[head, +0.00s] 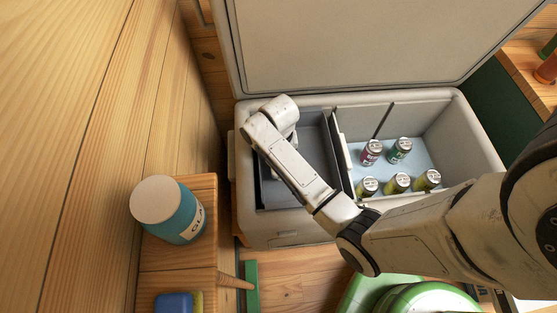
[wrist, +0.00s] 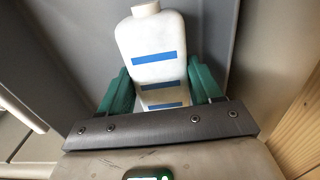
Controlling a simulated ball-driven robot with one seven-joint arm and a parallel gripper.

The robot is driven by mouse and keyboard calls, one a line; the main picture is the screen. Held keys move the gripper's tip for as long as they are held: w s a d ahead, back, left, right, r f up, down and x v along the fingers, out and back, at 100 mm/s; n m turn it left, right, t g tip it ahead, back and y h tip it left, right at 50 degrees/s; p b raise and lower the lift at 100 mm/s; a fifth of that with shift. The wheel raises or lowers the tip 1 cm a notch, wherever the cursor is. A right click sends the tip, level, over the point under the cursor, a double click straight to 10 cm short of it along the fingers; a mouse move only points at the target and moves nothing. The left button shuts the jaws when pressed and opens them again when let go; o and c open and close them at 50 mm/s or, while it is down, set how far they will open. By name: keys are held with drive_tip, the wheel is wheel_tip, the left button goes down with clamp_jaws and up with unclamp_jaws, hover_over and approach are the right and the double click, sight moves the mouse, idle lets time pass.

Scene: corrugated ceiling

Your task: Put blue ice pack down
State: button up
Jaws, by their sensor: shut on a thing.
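The ice pack (wrist: 155,42) shows in the wrist view as a flat white bottle-shaped pack with a short neck and blue stripes. My gripper (wrist: 158,68) is shut on it, with one green finger on each side. In the head view my arm reaches into the left part of the open cooler (head: 285,239), over a grey compartment (head: 312,130). My fingers and the pack are hidden there behind my wrist. Grey walls stand close around the pack in the wrist view. I cannot tell whether its base touches the compartment floor.
A divider separates the right compartment, which holds several cans (head: 400,150). The cooler lid (head: 350,45) stands open behind. A teal jar (head: 178,222) with a white lid stands on a wooden ledge at left, with a blue block (head: 173,303) below it. Green round items (head: 425,300) lie in front.

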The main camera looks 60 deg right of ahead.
drive_tip(key=shift+w+f, duration=0.2)
drive_tip(key=shift+f, duration=1.5)
drive_tip(key=shift+f, duration=0.15)
drive_tip(key=o, duration=1.2)
drive_tip(key=shift+o, duration=0.2)
wheel_tip(320, 180, up, 12)
drive_tip(key=shift+f, duration=0.1)
drive_tip(key=s+a+n, duration=0.3)
drive_tip(key=s, duration=0.2)
drive_tip(key=s+a+n, duration=0.3)
drive_tip(key=s+a, duration=0.1)
drive_tip(key=s, duration=0.1)
drive_tip(key=s+a+r+n+t, duration=0.1)
drive_tip(key=s+a+n, duration=0.2)
drive_tip(key=s, duration=0.2)
drive_tip(key=shift+a+r+n, duration=0.1)
drive_tip(key=shift+a+n, duration=0.15)
drive_tip(key=shift+n, duration=0.15)
